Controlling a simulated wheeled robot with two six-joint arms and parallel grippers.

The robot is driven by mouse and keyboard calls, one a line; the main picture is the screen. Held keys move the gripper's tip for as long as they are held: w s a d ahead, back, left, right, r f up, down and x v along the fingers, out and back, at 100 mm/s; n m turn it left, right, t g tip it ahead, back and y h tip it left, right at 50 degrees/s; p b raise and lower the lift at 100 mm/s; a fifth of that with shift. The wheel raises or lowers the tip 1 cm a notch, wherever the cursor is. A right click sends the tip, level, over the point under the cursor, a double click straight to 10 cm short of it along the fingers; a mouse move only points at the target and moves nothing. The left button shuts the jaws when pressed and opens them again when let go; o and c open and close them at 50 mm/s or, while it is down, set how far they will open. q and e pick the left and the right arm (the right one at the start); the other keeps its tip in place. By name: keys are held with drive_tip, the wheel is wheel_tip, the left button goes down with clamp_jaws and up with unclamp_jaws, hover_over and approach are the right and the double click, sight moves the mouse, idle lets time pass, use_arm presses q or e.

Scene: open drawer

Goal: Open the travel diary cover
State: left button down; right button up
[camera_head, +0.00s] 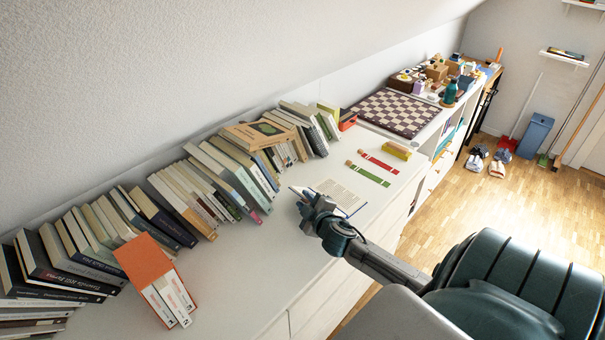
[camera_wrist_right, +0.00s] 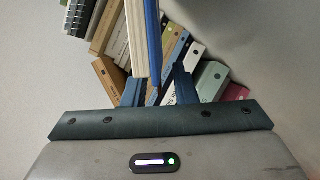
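The travel diary (camera_head: 343,194) lies on the white top with a printed page facing up and a blue edge on its right. A thin pale flap at its left looks partly raised beside my gripper. My right gripper (camera_head: 304,200) is at the diary's left side. In the right wrist view the diary's blue cover and white pages (camera_wrist_right: 141,40) stand edge-on ahead of my right gripper (camera_wrist_right: 157,85). Its two fingers are apart, with the blue edge reaching between them. I cannot tell whether either finger touches it. My left gripper is not in view.
A long row of leaning books (camera_head: 215,180) lines the wall behind. An orange box with white volumes (camera_head: 150,272) stands at front left.

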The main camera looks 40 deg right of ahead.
drive_tip(key=shift+x, duration=1.05)
clamp_jaws()
drive_tip(key=shift+r, duration=0.1)
drive_tip(key=d+r+m+p, duration=0.1)
drive_tip(key=r+p, duration=0.1)
drive_tip(key=p, duration=0.2)
drive_tip(key=shift+d+m+y, duration=0.3)
drive_tip(key=shift+y, duration=0.1)
drive_tip(key=shift+d+r+p, duration=0.15)
drive_tip(key=shift+d+p, duration=0.1)
drive_tip(key=shift+p, duration=0.05)
drive_tip(key=shift+f, duration=0.25)
